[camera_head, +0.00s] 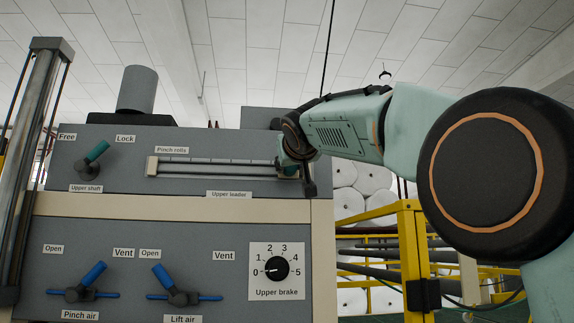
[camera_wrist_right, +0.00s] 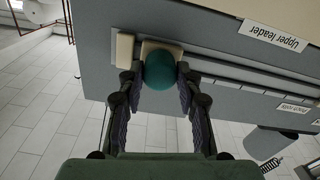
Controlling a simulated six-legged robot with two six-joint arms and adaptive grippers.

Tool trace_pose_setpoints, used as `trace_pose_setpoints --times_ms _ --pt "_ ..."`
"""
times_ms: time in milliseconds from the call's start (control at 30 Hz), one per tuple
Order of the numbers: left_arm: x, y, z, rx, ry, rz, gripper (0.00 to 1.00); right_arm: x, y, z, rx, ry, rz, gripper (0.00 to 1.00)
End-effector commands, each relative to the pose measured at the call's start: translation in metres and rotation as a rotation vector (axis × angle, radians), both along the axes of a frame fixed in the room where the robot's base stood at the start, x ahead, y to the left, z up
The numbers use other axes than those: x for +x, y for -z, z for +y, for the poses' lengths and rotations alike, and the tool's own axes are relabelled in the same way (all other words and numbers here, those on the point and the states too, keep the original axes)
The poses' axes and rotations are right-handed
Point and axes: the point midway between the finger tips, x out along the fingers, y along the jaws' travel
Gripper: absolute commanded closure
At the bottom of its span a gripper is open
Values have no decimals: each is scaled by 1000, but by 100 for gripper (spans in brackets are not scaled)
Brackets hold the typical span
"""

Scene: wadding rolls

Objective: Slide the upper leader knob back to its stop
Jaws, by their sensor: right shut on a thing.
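The upper leader knob is a teal ball (camera_wrist_right: 160,71) on a cream slider block (camera_wrist_right: 162,47), seen in the right wrist view. My right gripper (camera_wrist_right: 157,82) is shut on the ball, with one finger on each side. The slider block sits very close to the cream end block (camera_wrist_right: 125,50) of the rail; I cannot tell whether they touch. In the head view the slide rail (camera_head: 215,167) runs along the upper panel, and my right gripper (camera_head: 297,168) is at its right end, largely hiding the knob. My left gripper is not in view.
The panel also carries the upper shaft lever (camera_head: 94,155), the pinch air valve (camera_head: 82,283), the lift air valve (camera_head: 176,287) and the upper brake dial (camera_head: 276,268). A yellow frame (camera_head: 412,250) stands right of the panel. The rail left of my right gripper is clear.

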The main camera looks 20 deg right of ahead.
Motion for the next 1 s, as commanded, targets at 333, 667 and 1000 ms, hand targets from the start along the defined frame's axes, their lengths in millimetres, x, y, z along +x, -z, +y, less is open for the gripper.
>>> trace_pose_setpoints --times_ms 333,667,1000 --pt "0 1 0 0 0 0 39 -3 -2 -8 0 0 -4 100" --pt "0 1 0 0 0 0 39 -3 -2 -9 -2 1 -4 100" --pt "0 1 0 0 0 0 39 -3 -1 -9 -1 0 -2 42"
